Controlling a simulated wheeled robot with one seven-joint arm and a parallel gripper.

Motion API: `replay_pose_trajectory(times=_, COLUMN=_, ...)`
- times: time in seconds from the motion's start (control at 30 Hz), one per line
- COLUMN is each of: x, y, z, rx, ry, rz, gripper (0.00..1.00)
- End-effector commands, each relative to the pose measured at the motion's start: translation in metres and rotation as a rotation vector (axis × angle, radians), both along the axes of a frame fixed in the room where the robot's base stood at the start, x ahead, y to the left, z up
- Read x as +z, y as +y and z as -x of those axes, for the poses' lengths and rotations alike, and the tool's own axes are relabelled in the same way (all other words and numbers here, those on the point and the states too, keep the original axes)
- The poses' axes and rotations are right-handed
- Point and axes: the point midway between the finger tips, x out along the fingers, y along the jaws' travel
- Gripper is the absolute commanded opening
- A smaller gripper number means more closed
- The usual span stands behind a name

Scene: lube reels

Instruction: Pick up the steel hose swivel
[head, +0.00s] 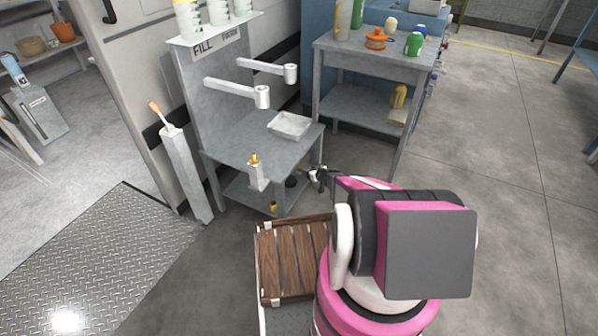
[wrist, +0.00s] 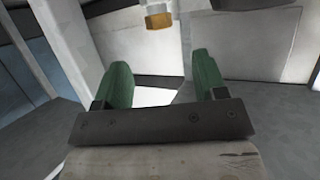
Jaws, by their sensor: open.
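A small brass-coloured fitting (head: 254,159) sits on top of a short pale post (head: 257,178) at the front of the grey bench; I cannot tell for sure whether it is the steel hose swivel. My gripper (head: 318,178) is just right of the post, near the bench's front right corner, small and partly dark in the head view. In the wrist view my gripper (wrist: 163,88) is open, its two green fingers apart with nothing between them. A brass-and-grey part (wrist: 158,20) shows at the top edge, beyond the fingertips and cut off.
The grey bench (head: 225,140) carries a shallow tray (head: 290,125) and two pale arms above it. A small brass item (head: 272,207) is on its lower shelf. A taller table (head: 340,55) stands behind right, and a wooden slatted platform (head: 292,262) is in front. The right floor is open.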

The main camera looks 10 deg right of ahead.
Motion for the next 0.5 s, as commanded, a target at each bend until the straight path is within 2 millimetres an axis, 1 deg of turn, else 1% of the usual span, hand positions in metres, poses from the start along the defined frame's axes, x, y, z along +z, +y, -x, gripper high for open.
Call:
replay_pose_trajectory(times=0.03, x=-0.005, y=0.004, z=-0.009, rx=0.0, ry=0.0, rz=0.0, gripper=0.65)
replay_pose_trajectory(times=0.1, x=-0.008, y=0.008, z=-0.015, rx=0.0, ry=0.0, rz=0.0, gripper=0.65)
replay_pose_trajectory(times=0.33, x=-0.013, y=0.015, z=-0.025, rx=0.001, ry=0.001, rz=-0.001, gripper=0.65)
replay_pose_trajectory(times=0.5, x=-0.024, y=0.026, z=-0.044, rx=0.001, ry=0.001, rz=-0.001, gripper=0.65)
